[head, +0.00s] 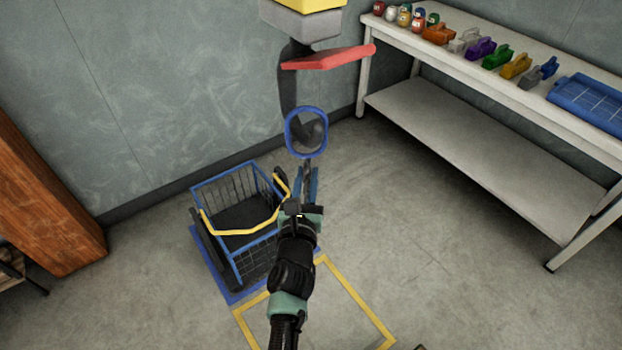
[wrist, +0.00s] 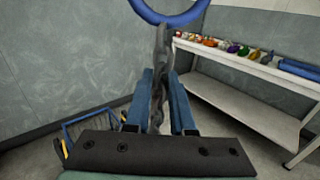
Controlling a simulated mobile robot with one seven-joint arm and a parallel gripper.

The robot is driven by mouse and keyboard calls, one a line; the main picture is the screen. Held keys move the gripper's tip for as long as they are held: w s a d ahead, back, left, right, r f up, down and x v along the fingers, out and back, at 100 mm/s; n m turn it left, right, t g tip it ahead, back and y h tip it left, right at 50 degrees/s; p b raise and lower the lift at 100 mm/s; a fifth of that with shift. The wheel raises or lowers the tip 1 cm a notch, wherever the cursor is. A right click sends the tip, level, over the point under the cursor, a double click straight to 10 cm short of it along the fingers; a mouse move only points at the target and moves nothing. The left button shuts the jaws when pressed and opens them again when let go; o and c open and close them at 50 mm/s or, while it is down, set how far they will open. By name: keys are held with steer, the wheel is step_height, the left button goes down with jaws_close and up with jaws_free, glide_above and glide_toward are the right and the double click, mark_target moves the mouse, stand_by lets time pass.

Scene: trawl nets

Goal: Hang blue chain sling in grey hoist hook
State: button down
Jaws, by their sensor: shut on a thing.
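The blue chain sling shows as a blue oval ring (head: 290,140) with a dark chain under it in the head view. My gripper (head: 308,180) is shut on the chain below the ring and holds the ring upright. In the wrist view the chain (wrist: 161,65) runs up from between the blue fingers (wrist: 158,100) to the ring (wrist: 146,12), cut off at the top. The grey hoist hook (head: 288,90) hangs with its red latch (head: 330,58) sticking out to the right. The hook's curved lower end shows through the ring; whether it passes through or lies behind, I cannot tell.
A blue wire basket cart (head: 240,262) with a yellow handle stands left of my arm. A yellow floor outline (head: 375,320) lies beside it. A white bench (head: 470,60) at the right holds coloured items and a blue tray (head: 590,105). A wooden cabinet (head: 40,190) stands left.

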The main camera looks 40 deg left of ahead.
steer(key=shift+w+a+f+b, duration=0.1)
steer(key=shift+a+f+b, duration=0.1)
steer(key=shift+f+b, duration=0.35)
steer(key=shift+w+a+f+b, duration=0.1)
steer(key=shift+a+f+b, duration=0.2)
steer(key=shift+f, duration=0.35)
steer(key=shift+f+b, duration=0.9)
steer(key=shift+b, duration=0.1)
steer(key=c, duration=0.8)
jaws_free()
steer(key=shift+o, duration=0.6)
steer(key=shift+f, duration=0.3)
steer(key=v, duration=1.3)
steer(key=shift+r, duration=0.2)
